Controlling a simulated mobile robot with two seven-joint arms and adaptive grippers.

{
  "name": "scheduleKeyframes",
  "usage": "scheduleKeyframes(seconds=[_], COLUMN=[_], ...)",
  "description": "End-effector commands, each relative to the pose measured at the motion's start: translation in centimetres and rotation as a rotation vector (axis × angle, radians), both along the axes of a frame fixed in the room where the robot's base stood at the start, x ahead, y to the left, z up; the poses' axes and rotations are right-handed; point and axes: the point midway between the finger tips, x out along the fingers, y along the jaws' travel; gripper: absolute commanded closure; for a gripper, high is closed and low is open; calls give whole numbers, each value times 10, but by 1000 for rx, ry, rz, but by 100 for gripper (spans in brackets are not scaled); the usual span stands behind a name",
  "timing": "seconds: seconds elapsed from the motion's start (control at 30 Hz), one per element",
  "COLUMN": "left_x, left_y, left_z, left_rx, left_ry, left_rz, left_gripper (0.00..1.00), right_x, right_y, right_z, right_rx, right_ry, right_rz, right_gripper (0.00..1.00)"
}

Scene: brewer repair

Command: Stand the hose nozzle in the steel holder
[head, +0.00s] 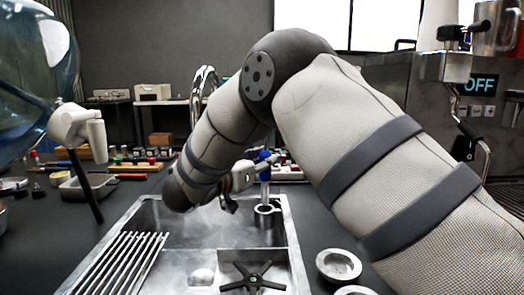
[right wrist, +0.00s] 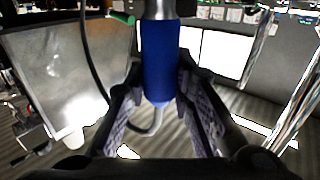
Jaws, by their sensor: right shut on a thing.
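The hose nozzle (head: 265,172) has a blue grip and a grey metal part, and it stands about upright. My right gripper (head: 262,166) is shut on the blue grip. In the right wrist view the blue grip (right wrist: 160,60) is between the two fingers, with a steel part at the top edge of the picture. The steel holder (head: 267,212) is a small cup at the sink's back right corner. The nozzle's lower part comes down to the holder's mouth; I cannot tell how deep it is inside. My left gripper is not in view.
The steel sink (head: 288,232) has a slatted rack (head: 125,262) at left and a black spider-shaped part (head: 252,277). Small round metal cups (head: 338,264) stand right of it. A coffee machine (head: 440,85) is at right, a large bottle (head: 35,65) at left.

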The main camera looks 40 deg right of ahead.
Motion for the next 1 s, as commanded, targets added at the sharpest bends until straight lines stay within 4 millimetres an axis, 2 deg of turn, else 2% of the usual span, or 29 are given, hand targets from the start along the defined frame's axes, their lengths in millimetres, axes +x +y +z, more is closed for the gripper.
scheduleKeyframes(seconds=[0.03,0.4,0.6,1.0], left_x=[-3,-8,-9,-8], left_y=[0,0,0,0], left_z=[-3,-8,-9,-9], left_rx=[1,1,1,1], left_ry=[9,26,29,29], left_rz=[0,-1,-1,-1], left_gripper=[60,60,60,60], right_x=[1,0,0,0], right_y=[0,0,0,0], right_z=[-8,-42,-48,-49], right_rx=[-1,-1,-1,-1], right_ry=[5,3,0,-1], right_rz=[0,0,-1,-1], right_gripper=[100,100,100,100])
